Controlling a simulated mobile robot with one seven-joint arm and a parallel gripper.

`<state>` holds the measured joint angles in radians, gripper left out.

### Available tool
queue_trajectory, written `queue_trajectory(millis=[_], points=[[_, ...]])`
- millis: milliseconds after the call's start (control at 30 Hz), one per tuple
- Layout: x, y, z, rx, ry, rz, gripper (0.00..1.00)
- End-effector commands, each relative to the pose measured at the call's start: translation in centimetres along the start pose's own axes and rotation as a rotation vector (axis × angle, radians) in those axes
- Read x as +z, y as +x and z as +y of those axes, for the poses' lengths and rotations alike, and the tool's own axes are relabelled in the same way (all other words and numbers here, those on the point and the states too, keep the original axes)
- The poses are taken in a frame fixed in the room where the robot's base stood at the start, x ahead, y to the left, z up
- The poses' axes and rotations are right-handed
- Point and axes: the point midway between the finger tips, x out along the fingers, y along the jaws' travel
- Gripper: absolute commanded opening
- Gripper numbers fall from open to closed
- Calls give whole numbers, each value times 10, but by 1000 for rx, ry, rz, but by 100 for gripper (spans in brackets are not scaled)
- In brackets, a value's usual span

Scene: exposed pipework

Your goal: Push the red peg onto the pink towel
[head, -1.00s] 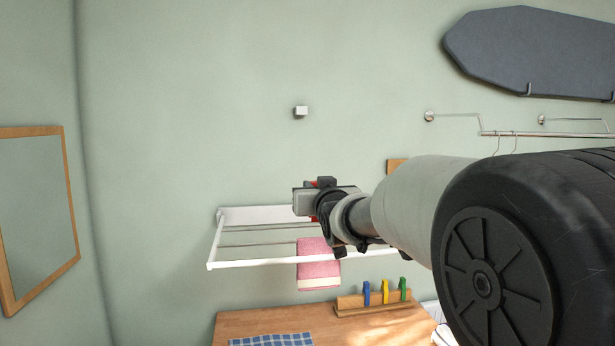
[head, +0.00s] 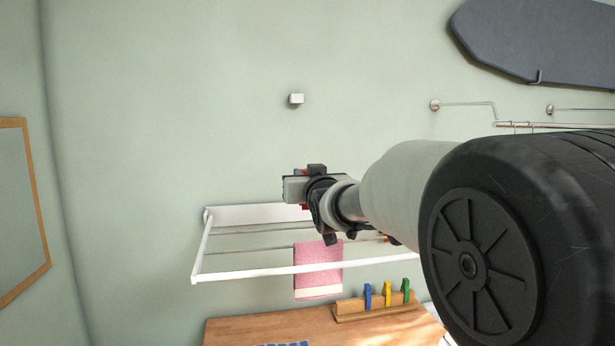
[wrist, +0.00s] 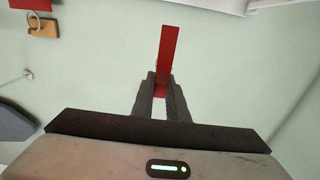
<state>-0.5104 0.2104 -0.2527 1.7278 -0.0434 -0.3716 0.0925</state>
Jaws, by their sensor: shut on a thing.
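The red peg (wrist: 166,50) is held between the two dark fingers of my gripper (wrist: 160,82) in the wrist view and sticks out beyond the fingertips. In the head view my gripper (head: 300,188) is above the rack, up and slightly left of the towel; small red bits show beside it, and most of the peg is hidden. The pink towel (head: 318,270) with a pale lower band hangs over the drying rack's bars. The peg and the towel look apart. I cannot make out the towel in the wrist view.
The white drying rack (head: 240,272) juts from the green wall. Below it is a wooden top (head: 260,330) with a wooden rail (head: 375,312) holding blue, yellow and green pegs. A small white block (head: 296,98) is on the wall above. The ironing board (head: 540,40) hangs upper right.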

Motion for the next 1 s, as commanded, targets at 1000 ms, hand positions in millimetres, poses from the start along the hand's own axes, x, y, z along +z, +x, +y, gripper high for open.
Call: queue_trajectory(millis=[1000], points=[[62,-1,0,1,1,0,0]])
